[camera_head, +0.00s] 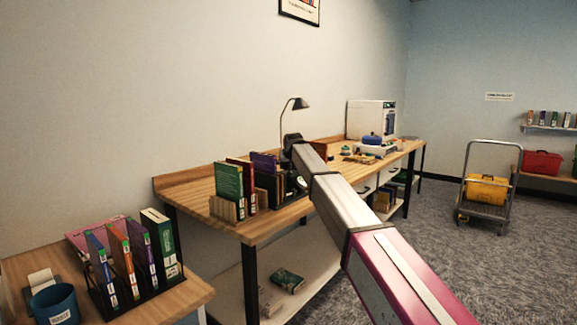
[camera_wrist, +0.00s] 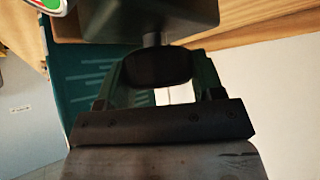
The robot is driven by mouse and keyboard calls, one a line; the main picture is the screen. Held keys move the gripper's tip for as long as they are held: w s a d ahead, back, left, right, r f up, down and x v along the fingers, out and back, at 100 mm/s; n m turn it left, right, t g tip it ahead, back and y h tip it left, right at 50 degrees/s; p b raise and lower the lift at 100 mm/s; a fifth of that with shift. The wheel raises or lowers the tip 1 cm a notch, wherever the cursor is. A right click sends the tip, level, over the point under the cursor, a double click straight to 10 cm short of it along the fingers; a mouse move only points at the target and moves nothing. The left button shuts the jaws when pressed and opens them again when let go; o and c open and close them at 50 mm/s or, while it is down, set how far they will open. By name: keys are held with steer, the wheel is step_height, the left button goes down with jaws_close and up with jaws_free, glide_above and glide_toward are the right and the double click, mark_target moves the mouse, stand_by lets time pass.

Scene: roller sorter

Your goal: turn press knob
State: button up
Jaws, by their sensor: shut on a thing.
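In the wrist view, my gripper (camera_wrist: 158,82) is shut on the press knob (camera_wrist: 156,66), a dark rounded block between its two fingers. A short dark shaft (camera_wrist: 152,39) joins the knob to a wide dark grey body (camera_wrist: 150,18) at the top of the picture. In the head view, my arm reaches to the workbench (camera_head: 275,226), beside the black desk lamp (camera_head: 297,104). The knob and my fingertips cannot be made out there, as my arm covers most of that spot.
Upright books (camera_head: 229,183) stand on the bench left of my arm. A white machine (camera_head: 372,118) stands at its far end. A black book rack (camera_head: 150,291) and a blue cup (camera_head: 55,303) are at the near left. Carpet to the right is open up to a trolley (camera_head: 487,190).

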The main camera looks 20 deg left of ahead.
stand_by(0.4)
steer(key=o, duration=0.9)
steer(key=v, duration=1.2)
steer(key=shift+s, duration=0.1)
